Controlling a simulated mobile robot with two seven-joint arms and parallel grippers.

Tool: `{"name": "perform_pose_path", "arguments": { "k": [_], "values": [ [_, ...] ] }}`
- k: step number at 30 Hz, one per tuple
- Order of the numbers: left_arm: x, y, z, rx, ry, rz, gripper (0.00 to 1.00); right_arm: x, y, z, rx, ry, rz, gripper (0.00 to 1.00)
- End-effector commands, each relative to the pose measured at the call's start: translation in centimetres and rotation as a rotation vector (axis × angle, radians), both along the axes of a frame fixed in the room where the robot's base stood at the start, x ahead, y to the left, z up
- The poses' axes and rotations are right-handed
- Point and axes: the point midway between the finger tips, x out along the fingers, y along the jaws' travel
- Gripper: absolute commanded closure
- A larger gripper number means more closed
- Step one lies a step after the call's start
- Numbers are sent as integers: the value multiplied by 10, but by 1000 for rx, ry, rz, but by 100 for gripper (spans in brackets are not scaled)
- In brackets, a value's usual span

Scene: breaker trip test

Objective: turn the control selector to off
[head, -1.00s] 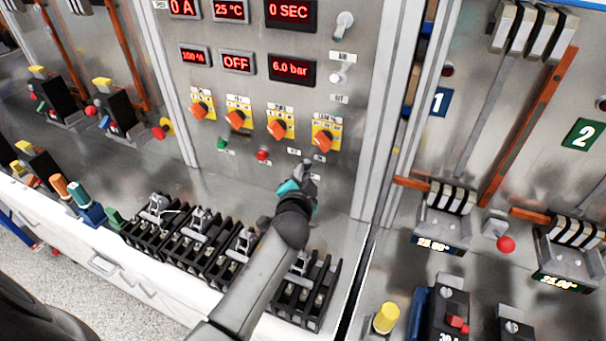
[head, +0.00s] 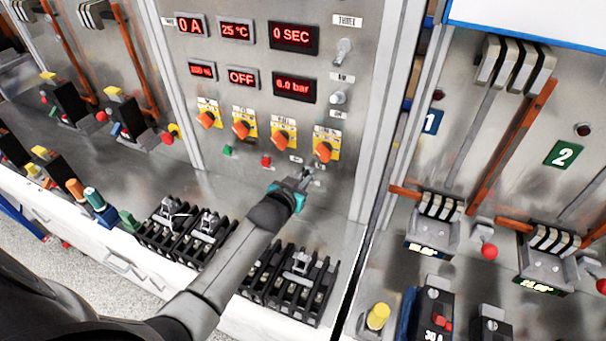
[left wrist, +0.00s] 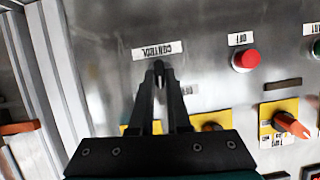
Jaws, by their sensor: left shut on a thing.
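My left gripper (head: 306,178) is at the lower right of the grey control panel (head: 185,95), below the orange knobs. In the left wrist view its two dark fingers (left wrist: 159,78) close together on the small control selector, beside a label reading CONTROL (left wrist: 158,50) that appears upside down. The selector is mostly hidden between the fingertips, so I cannot tell its setting. My right gripper is not in view.
Several orange knobs on yellow plates, one here (head: 323,150), sit just above the gripper. A red button (head: 265,161) and a green button (head: 228,150) are to its left. Black breaker blocks (head: 300,275) stand on the bench below.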

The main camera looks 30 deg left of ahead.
Motion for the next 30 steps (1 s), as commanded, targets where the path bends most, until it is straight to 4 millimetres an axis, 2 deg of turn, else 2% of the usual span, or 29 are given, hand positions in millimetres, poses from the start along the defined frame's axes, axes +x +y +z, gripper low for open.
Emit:
{"name": "perform_pose_path", "arguments": {
  "k": [5,11,21,30],
  "values": [
    [0,4,0,-161,-10,-1,100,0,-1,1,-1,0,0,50],
    [0,6,-2,-350,-22,-1,100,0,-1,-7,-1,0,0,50],
    [0,8,-6,-646,-39,-2,100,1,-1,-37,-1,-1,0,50],
    [0,9,-6,-814,-48,0,100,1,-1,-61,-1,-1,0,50]
  ]
}}
